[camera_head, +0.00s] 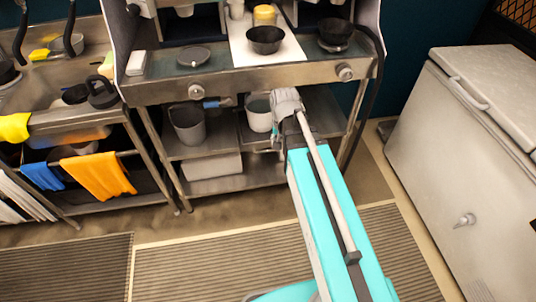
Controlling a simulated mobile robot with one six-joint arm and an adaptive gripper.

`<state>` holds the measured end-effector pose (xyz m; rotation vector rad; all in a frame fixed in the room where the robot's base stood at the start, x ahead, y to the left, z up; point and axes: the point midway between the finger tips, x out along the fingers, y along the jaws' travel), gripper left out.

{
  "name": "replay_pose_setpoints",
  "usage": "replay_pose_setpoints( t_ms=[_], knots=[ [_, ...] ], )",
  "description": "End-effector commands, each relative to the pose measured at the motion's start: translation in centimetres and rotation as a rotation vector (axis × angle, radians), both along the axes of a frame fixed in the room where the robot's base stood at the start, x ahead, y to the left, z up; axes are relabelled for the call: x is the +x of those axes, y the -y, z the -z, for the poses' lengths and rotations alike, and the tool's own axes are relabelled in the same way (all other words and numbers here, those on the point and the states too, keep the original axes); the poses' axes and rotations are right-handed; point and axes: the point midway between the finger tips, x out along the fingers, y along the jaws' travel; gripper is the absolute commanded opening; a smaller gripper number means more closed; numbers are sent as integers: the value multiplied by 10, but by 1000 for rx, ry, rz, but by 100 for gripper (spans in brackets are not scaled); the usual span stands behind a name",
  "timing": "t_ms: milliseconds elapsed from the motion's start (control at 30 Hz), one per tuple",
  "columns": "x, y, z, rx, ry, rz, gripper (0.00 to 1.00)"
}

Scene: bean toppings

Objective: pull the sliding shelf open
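Under the steel counter (160,92) is a metal shelf level in two parts. The left part (215,149) holds a grey bucket (187,125). The right part (326,127) lies partly behind my arm and has a white pot (259,115) on it. I cannot tell for sure which part slides; neither part visibly sticks out far past the counter front. My gripper (276,140) is at the front of the right part, just below and right of the white pot. Its fingers are small and partly hidden by my wrist, so their opening and any contact with the shelf are unclear.
A pale box (212,165) sits on the lower shelf. A black pan (265,39) stands on the counter above. A sink unit with an orange towel (98,175) is at left, a white chest freezer (465,140) at right. Floor with ribbed mats (190,270) lies in front.

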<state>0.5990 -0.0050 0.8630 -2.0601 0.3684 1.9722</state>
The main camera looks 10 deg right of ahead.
Motion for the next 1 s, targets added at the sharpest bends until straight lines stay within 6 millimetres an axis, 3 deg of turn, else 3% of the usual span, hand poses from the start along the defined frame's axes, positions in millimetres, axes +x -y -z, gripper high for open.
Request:
replay_pose_setpoints(
  t_ms=[33, 600, 800, 1000],
  knots=[
    [16, 0, 18, 3, 7, 55, 57],
    [135, 2, 115, 69, 87, 756, 57],
    [172, 2, 144, 103, 108, 983, 57],
    [195, 3, 160, 128, 121, 1133, 57]
  ],
)
